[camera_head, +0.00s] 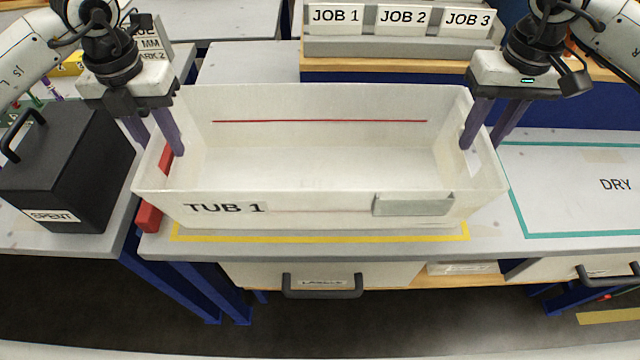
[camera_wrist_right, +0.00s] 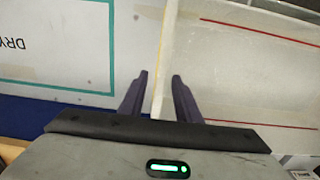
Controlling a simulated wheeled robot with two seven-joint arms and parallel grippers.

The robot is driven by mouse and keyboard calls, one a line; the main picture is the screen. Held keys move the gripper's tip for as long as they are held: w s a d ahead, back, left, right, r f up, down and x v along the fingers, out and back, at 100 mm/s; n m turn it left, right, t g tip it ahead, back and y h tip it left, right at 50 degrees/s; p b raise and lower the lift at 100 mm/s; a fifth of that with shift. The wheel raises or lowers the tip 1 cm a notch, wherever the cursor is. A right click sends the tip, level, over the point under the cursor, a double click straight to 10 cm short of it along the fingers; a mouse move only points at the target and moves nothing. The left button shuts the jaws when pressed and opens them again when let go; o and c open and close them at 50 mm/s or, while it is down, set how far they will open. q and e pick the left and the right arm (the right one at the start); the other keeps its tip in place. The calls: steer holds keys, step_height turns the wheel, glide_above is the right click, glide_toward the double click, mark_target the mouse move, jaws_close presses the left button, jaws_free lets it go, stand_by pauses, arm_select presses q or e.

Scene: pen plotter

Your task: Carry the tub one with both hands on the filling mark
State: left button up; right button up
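Tub 1 (camera_head: 330,208), a long white open tub with a red line on its inner far wall, sits on the bench inside a yellow outline (camera_head: 320,238). It looks empty. My left gripper (camera_head: 158,148) is at the tub's left end wall, fingers pointing down and apart, one inside the tub. My right gripper (camera_head: 487,143) is at the right end wall. In the right wrist view, its open fingers (camera_wrist_right: 159,95) stand on either side of the wall (camera_wrist_right: 163,65), with gaps showing. No marking reading "filling" is legible.
A teal outline marked DRY (camera_head: 615,185) lies to the right, with clear surface inside. A black SPENT box (camera_head: 65,165) stands at the left. A red piece (camera_head: 148,216) is beside the tub's left end. JOB bins (camera_head: 400,45) stand behind. A drawer handle (camera_head: 322,292) projects below.

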arm_select(q)
step_height(320, 180, up, 12)
steer(key=shift+f, duration=0.1)
arm_select(e)
steer(key=shift+r, duration=0.1)
step_height(320, 180, up, 12)
stand_by(0.6)
arm_select(q)
steer(key=shift+s, duration=0.1)
arm_select(e)
steer(key=shift+s, duration=0.1)
